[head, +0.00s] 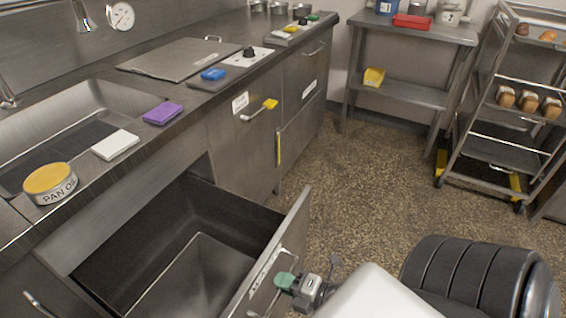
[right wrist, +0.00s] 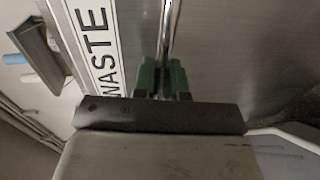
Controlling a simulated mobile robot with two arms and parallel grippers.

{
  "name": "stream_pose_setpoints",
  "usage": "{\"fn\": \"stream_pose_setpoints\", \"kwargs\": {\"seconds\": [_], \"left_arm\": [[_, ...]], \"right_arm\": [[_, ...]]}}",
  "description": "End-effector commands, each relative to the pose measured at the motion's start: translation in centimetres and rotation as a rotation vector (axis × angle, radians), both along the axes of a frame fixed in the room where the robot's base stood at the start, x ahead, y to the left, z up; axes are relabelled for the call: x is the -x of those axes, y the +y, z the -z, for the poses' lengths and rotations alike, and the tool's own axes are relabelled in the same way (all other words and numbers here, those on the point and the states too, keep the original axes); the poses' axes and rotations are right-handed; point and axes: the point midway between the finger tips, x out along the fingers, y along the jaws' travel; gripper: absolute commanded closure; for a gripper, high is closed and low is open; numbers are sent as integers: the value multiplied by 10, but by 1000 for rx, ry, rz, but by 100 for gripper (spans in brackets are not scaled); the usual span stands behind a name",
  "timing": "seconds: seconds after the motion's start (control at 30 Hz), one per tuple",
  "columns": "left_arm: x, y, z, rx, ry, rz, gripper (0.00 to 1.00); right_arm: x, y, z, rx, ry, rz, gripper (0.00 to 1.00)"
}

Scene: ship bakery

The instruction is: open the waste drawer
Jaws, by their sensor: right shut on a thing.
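The waste drawer (head: 292,240) stands pulled well out of the counter, and its dark, empty-looking inside shows in the head view. Its front bears a white WASTE label (right wrist: 98,40) in the right wrist view. My right gripper (head: 287,282) is at the drawer front, and its green fingers (right wrist: 163,78) are shut on the bar handle (right wrist: 171,28). The handle is partly hidden by the fingers. My left gripper is not in view.
The counter holds a PAN OIL tin (head: 49,182), a white block (head: 115,145) and a purple sponge (head: 163,113). A rack with loaves (head: 504,97) stands at the right. The speckled floor (head: 370,180) between is clear.

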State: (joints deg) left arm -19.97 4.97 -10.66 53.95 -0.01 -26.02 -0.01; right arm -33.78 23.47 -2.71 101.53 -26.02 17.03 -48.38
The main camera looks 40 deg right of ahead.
Motion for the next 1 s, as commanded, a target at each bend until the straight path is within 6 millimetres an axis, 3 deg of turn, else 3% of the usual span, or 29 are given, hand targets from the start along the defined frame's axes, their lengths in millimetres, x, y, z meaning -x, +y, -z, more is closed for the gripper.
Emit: {"fn": "stream_pose_setpoints", "kwargs": {"seconds": [0.03,0.17,0.53,1.0], "left_arm": [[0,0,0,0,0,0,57],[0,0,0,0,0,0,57],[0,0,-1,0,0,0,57],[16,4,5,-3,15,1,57]], "right_arm": [[0,0,0,1,1,1,84],[0,0,0,1,1,1,65],[5,-2,-1,1,2,1,63],[82,-30,-17,1,4,1,63]]}}
